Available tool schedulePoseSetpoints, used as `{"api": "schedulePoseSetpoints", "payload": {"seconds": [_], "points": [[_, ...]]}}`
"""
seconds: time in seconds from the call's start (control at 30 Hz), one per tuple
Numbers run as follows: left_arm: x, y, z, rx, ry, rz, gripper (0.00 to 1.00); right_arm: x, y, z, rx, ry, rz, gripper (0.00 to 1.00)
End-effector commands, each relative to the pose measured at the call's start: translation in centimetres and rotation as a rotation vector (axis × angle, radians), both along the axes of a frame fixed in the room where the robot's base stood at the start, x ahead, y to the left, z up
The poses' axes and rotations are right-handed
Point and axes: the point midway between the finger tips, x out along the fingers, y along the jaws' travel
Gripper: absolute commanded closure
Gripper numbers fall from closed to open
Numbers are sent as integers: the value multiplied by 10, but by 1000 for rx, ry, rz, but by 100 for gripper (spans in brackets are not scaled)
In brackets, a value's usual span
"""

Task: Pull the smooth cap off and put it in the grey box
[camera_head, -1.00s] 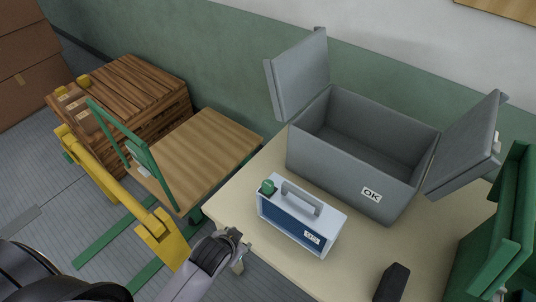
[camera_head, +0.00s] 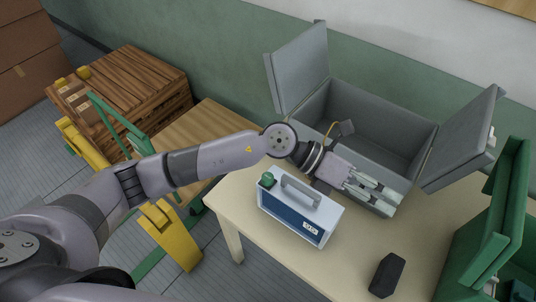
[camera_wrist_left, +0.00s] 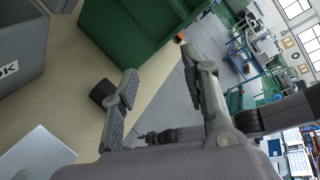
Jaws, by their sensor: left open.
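The green cap (camera_head: 267,180) sits on the top left corner of the white and blue device (camera_head: 300,214), which stands on the table. The grey box (camera_head: 345,152) stands open behind it, with its flaps raised. My left gripper (camera_head: 388,197) is open and empty. It is in front of the grey box's front wall, right of the device and away from the cap, and hides the OK label in the head view. In the left wrist view my left gripper (camera_wrist_left: 160,82) has its fingers apart. A dark arm there seems to be my right one; its gripper (camera_wrist_left: 143,136) is too small to read.
A dark block (camera_head: 387,275) lies near the table's front edge. A green box (camera_head: 490,235) stands open at the right. A wooden-topped cart (camera_head: 215,125) and stacked crates are at the left. The table (camera_head: 350,250) is bare between device and block.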

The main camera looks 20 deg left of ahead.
Motion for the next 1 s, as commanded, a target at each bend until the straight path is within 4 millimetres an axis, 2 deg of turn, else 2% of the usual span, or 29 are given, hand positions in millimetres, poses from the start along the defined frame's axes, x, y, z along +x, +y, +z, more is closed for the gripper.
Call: {"api": "schedulePoseSetpoints", "payload": {"seconds": [0.03, 0.1, 0.2, 0.3, 0.43, 0.5, 0.6, 0.77, 1.0], "points": [[12, 23, -28, 179, -71, -50, 58, 2, 0, 0, 1, -3, 0, 65], [29, 65, -65, 428, -138, -109, 58, 2, 1, 0, 1, -4, 0, 65], [55, 129, -93, 727, -191, -147, 58, 2, 1, 0, 2, -4, 1, 65], [77, 184, -102, 951, -211, -153, 58, 2, 2, 0, 3, -4, 1, 65], [94, 232, -100, 1133, -215, -145, 58, 3, 5, 0, 6, -5, 1, 65], [98, 246, -98, 1186, -213, -142, 58, 3, 6, 0, 8, -4, 1, 65], [101, 255, -98, 1220, -211, -139, 58, 3, 7, -1, 8, -4, 1, 65], [100, 256, -105, 1223, -210, -140, 58, 2, 6, -4, 8, -4, 1, 65], [100, 255, -128, 1220, -209, -141, 58, 2, 6, -16, 8, -3, 1, 65]]}}
